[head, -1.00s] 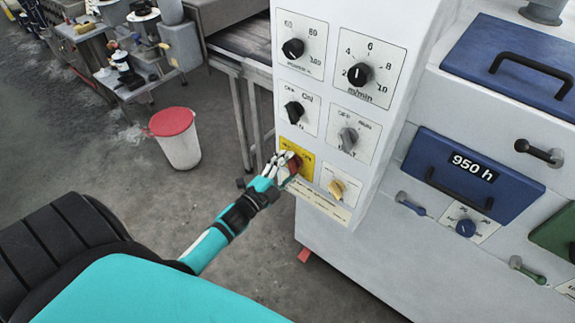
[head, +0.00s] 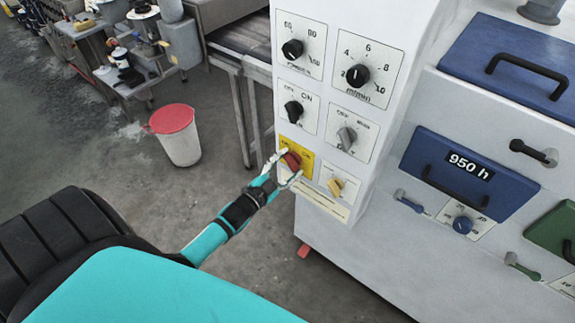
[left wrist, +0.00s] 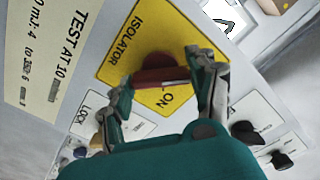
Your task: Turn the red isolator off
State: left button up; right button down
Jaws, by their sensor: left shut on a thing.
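The red isolator knob (head: 291,160) sits on a yellow plate (head: 307,155) at the lower left of the white control panel. My left gripper (head: 281,170) reaches it from the lower left, with its fingers on either side of the knob. In the left wrist view the red handle (left wrist: 160,79) lies across the picture between the two fingertips of my left gripper (left wrist: 166,88), which is shut on it. The yellow plate (left wrist: 137,45) reads "ISOLATOR", and "ON" shows below the handle. Other lettering is hidden by the fingers. My right gripper is not in view.
A cream knob (head: 337,186) is close on the right. A grey selector (head: 346,138) and a black switch (head: 293,110) are above.

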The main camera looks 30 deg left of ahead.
pick_arm(q)
jog(key=shift+f, duration=0.1)
dwell(0.8)
jog(key=o, duration=1.2)
jog(key=shift+a, duration=0.1)
jog(key=shift+c, duration=0.2)
jog(key=s, duration=1.2)
jog(key=shift+a, duration=0.45)
